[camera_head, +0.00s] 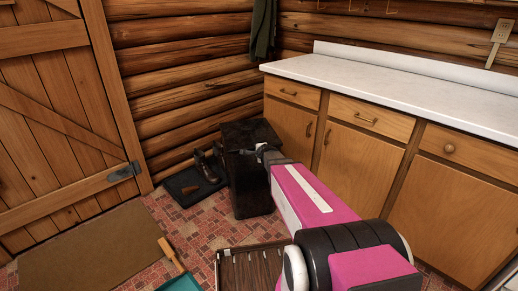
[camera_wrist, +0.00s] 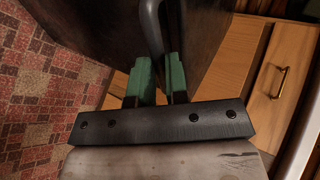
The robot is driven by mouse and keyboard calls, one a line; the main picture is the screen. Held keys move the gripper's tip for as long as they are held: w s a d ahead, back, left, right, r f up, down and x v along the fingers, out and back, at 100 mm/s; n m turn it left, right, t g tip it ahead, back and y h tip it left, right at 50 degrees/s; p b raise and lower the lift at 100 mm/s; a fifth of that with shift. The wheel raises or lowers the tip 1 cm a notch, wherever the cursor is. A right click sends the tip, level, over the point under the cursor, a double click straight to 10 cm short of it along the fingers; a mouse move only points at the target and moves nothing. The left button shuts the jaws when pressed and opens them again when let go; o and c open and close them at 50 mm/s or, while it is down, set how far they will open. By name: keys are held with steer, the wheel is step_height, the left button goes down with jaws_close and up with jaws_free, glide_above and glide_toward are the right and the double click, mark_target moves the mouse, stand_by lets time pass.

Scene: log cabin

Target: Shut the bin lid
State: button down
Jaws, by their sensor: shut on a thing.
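The dark bin (camera_head: 250,190) stands on the floor between the log wall and the wooden cabinets. Its top (camera_head: 248,132) looks flat and very dark, and I cannot tell the lid's exact angle. My gripper (camera_head: 260,151) is at the upper front of the bin, small and partly hidden by my arm. In the wrist view, my gripper's green fingers (camera_wrist: 161,75) are shut on a grey curved handle (camera_wrist: 152,25). A dark brown panel of the bin (camera_wrist: 95,25) fills the area behind the handle.
A boot tray (camera_head: 188,188) with dark boots lies left of the bin. Cabinets (camera_head: 350,160) under a white counter (camera_head: 400,85) stand close on the right. A doormat (camera_head: 85,250), a teal dustpan (camera_head: 180,282) and a brown slatted crate (camera_head: 245,268) lie in front.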

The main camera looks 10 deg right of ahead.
step_height(320, 180, down, 3)
steer(key=shift+r, duration=0.2)
steer(key=c, duration=1.1)
jaws_free()
steer(key=shift+r, duration=0.15)
steer(key=shift+s+r, duration=0.1)
steer(key=v, duration=1)
steer(key=shift+s+r, duration=0.2)
steer(key=shift+r, duration=0.1)
